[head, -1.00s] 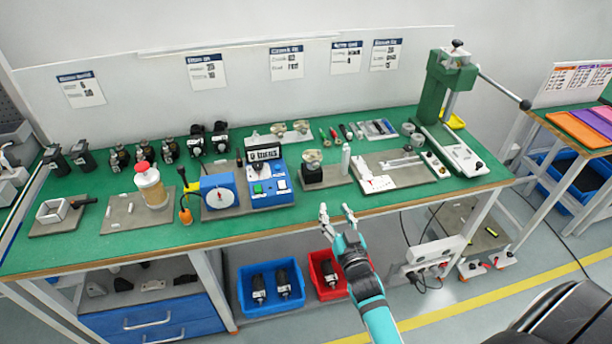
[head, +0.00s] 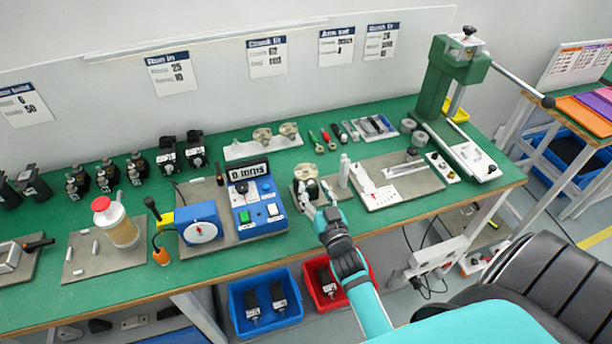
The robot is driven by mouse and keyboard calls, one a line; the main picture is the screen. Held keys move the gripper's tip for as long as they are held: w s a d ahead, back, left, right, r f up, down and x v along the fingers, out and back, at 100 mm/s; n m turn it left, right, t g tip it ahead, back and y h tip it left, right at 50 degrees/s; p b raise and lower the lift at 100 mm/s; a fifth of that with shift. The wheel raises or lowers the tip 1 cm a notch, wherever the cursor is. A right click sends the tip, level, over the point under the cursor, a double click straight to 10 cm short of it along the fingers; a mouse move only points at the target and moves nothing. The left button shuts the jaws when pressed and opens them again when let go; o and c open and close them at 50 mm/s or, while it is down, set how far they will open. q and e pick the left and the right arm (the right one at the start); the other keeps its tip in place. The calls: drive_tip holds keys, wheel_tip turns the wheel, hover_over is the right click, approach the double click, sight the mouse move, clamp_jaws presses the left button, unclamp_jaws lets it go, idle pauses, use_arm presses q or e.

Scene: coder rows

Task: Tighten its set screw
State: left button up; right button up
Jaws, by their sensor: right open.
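My right gripper (head: 317,194) is open and empty, its fingers pointing at the round beige-topped part (head: 305,173) on its dark block near the bench's front edge. The fingertips overlap the front of that block in the picture; I cannot tell whether they touch. No set screw can be made out at this size. Hand tools with green, red and black handles (head: 328,139) lie behind, beside a tray of small tools (head: 374,128). Two similar round parts sit on a white holder (head: 232,151). My left gripper is out of view.
The green bench (head: 150,279) holds a blue-and-white display unit (head: 258,208), a blue dial gauge (head: 201,226), a red-capped bottle (head: 120,226) and a grey plate with a white fixture (head: 380,198). A green arbor press (head: 460,70) stands right. Blue (head: 240,325) and red (head: 322,303) bins sit below.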

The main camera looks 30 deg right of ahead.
drive_tip(key=shift+w+d, duration=0.15)
drive_tip(key=shift+w, duration=0.25)
drive_tip(key=shift+s+r, duration=0.15)
drive_tip(key=shift+s, duration=0.15)
drive_tip(key=shift+c, duration=2.2)
drive_tip(key=c, duration=0.4)
clamp_jaws()
drive_tip(key=shift+m+p, duration=0.4)
drive_tip(key=shift+m, duration=0.4)
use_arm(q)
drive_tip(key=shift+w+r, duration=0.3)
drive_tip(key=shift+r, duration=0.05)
